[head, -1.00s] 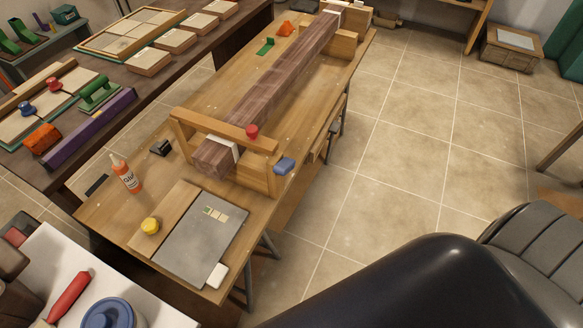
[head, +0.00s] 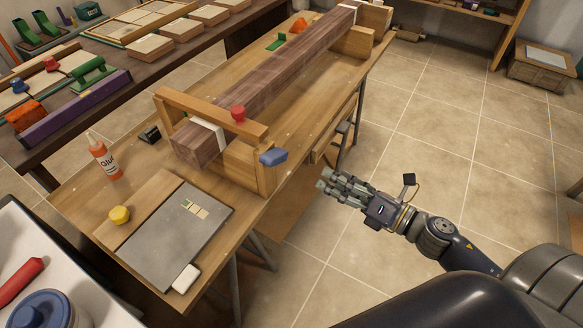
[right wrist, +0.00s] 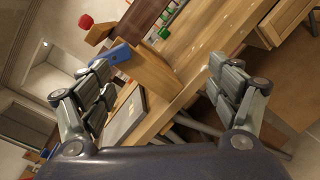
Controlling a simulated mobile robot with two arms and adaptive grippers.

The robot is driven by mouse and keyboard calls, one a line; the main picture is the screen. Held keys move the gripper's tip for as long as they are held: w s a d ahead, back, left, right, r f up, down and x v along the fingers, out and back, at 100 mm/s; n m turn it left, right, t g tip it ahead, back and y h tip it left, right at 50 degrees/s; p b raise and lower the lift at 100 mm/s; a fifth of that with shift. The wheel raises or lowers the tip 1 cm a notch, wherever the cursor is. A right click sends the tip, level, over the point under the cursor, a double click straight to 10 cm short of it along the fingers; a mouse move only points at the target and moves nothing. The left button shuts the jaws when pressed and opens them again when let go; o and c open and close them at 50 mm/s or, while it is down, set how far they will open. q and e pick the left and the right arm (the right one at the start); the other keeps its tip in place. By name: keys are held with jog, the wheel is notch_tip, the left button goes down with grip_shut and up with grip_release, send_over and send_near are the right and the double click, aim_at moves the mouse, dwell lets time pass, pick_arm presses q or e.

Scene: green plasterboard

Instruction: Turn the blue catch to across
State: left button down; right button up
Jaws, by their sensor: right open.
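The blue catch (head: 273,157) sits on the near right end of the wooden frame (head: 262,178) that holds a long dark beam (head: 270,85). In the right wrist view the blue catch (right wrist: 113,55) shows beyond the left finger, on the wooden block. My right gripper (head: 328,185) is right of the catch and apart from it, over the floor beside the bench. In the right wrist view its fingers (right wrist: 165,90) are spread with nothing between them. My left gripper is not in view.
A red knob (head: 238,114) stands on the frame's crossbar, near the catch. The bench (head: 75,195) also bears a glue bottle (head: 104,157), a yellow knob (head: 119,215) and a grey plate (head: 165,240). Open floor lies right of the bench.

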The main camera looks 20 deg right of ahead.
aim_at(280, 160)
jog(key=s+a+r+n+g+y, duration=0.1)
jog(key=s+a+r+n+y, duration=0.15)
jog(key=a+r+n, duration=0.2)
jog(key=shift+n, duration=0.35)
jog(key=x, duration=0.3)
jog(key=p+x, duration=0.1)
jog(key=x, duration=0.2)
jog(key=p+x, duration=0.1)
jog(key=x, duration=0.2)
jog(key=shift+w+d+r, duration=0.1)
jog(key=shift+w+r, duration=0.1)
jog(key=shift+r, duration=0.15)
jog(key=shift+p+x, duration=0.4)
jog(key=shift+x, duration=0.4)
jog(key=shift+s+f, duration=0.1)
jog(key=shift+c, duration=0.5)
jog(key=c, duration=1)
